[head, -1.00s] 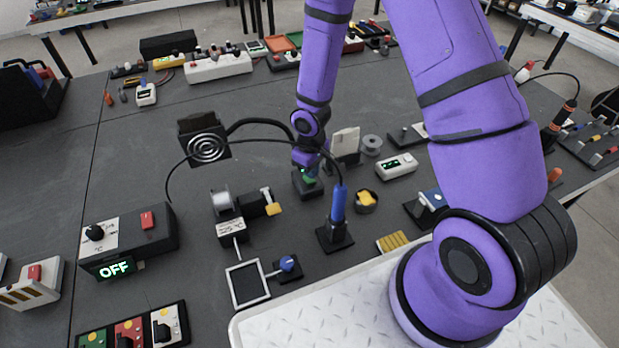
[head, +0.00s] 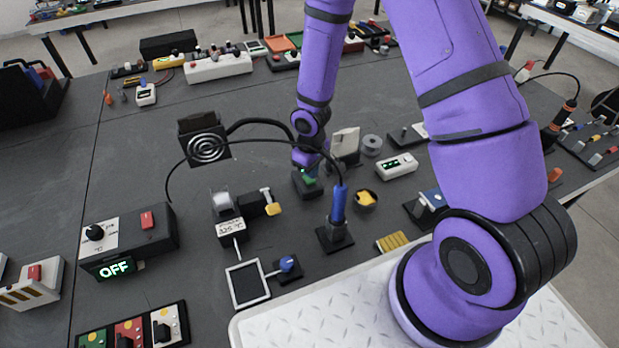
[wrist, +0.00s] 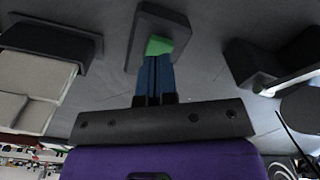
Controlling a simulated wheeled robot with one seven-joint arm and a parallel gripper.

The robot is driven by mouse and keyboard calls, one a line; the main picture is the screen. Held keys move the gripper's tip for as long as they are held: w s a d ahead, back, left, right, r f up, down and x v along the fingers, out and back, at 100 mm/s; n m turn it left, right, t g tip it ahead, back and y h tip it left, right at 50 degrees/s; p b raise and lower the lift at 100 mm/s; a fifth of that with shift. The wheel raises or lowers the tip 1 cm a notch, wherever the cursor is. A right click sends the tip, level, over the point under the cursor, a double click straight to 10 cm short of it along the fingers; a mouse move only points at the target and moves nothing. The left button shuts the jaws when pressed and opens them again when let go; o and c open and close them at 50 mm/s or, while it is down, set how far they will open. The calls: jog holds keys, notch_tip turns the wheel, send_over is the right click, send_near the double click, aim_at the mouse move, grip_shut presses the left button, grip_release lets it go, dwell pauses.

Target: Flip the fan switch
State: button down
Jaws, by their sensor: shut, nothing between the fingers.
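The switch is a small black block (head: 299,190) with a green rocker (head: 310,181) on top, in the middle of the workbench in the head view. In the wrist view its green rocker (wrist: 158,45) and dark base (wrist: 150,20) lie straight ahead of my fingertips. My gripper (wrist: 154,66) is shut, with its blue fingers together and nothing between them. Its tips are at the near edge of the green rocker; I cannot tell whether they press on it. The fan (head: 207,148), a black box with white rings on its grille, stands to the left with a black cable.
A beige panel (head: 345,142) stands close to the right of my gripper. A grey spool (head: 371,145) and a yellow-topped round part (head: 366,198) are nearby. A blue-handled tool in a stand (head: 337,215) is in front. A box reading OFF (head: 115,267) sits at the left.

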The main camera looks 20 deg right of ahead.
jog(key=shift+f, duration=1.3)
dwell(1.0)
jog(key=shift+r, duration=3.5)
notch_tip(320, 180, up, 14)
jog(key=f+m+t+h, duration=0.1)
jog(key=m+t, duration=0.1)
send_over(311, 181)
jog(key=d, duration=0.3)
jog(key=s+d+r+m, duration=0.1)
jog(key=s+r, duration=0.1)
jog(key=r, duration=0.4)
jog(key=s+d+r, duration=0.2)
jog(key=s+r, duration=0.1)
jog(key=r, duration=0.3)
jog(key=s+r+m+t+y, duration=0.1)
jog(key=s+r+m+t, duration=0.2)
jog(key=s+r, duration=1.1)
jog(key=s+d, duration=0.1)
jog(key=s, duration=0.2)
jog(key=shift+s, duration=0.4)
